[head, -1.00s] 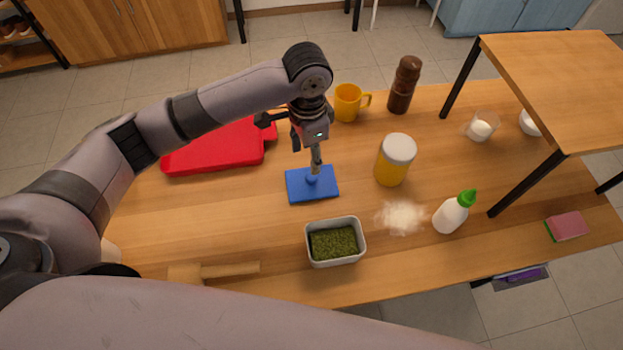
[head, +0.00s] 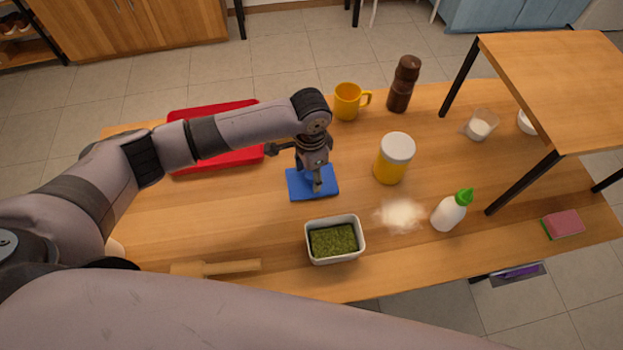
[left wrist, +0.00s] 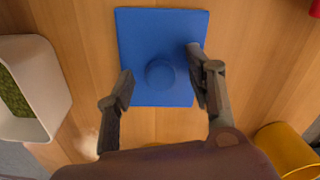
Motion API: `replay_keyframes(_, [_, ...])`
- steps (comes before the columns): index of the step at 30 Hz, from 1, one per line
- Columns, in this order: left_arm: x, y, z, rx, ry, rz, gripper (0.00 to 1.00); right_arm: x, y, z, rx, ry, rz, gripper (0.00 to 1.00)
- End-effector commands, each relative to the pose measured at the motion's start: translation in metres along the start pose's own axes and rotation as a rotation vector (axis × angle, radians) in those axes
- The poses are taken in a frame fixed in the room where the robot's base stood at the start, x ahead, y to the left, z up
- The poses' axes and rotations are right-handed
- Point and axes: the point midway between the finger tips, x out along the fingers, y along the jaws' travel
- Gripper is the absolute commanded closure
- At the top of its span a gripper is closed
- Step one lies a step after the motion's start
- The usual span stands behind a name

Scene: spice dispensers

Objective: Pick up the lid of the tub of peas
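The blue square lid (head: 298,190) lies flat on the table, behind the tub of peas (head: 361,240). The tub is pale, open at the top and filled with green. My left gripper (head: 316,182) points down over the lid and hides part of it in the head view. In the left wrist view, the lid (left wrist: 140,30) has a round blue knob (left wrist: 160,74) in its middle. The left gripper (left wrist: 159,68) is open, with one finger on each side of the knob and a gap to both. My right gripper is not in view.
A jar (head: 392,160) with yellow contents stands right of the lid, with a white powder patch (head: 400,214) and a green-capped bottle (head: 451,211) nearby. A red tray (head: 222,158) lies left, a yellow mug (head: 348,102) behind. A wooden tool (head: 225,267) lies near the front edge.

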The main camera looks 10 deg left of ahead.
Motion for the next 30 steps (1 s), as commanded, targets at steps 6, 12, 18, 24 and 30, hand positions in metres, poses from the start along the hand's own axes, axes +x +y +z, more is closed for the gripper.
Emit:
replay_keyframes(6, [-0.0003,0.0001,0.0,0.0,0.0,0.0,0.65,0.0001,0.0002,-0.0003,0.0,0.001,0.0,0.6])
replay_keyframes(12, [-0.0004,0.0001,0.0001,-0.001,0.0,0.0,0.78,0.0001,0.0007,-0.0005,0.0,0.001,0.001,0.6])
replay_keyframes(18, [-0.0004,0.0,0.0001,-0.001,0.0,0.0,0.92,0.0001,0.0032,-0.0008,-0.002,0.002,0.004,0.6])
replay_keyframes(24, [-0.0006,-0.0001,0.0,-0.001,0.0,0.0,1.0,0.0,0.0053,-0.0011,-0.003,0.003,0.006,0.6])
replay_keyframes(30, [-0.001,-0.0001,0.0,-0.001,0.0,0.0,1.0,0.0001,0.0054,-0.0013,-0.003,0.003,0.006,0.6])
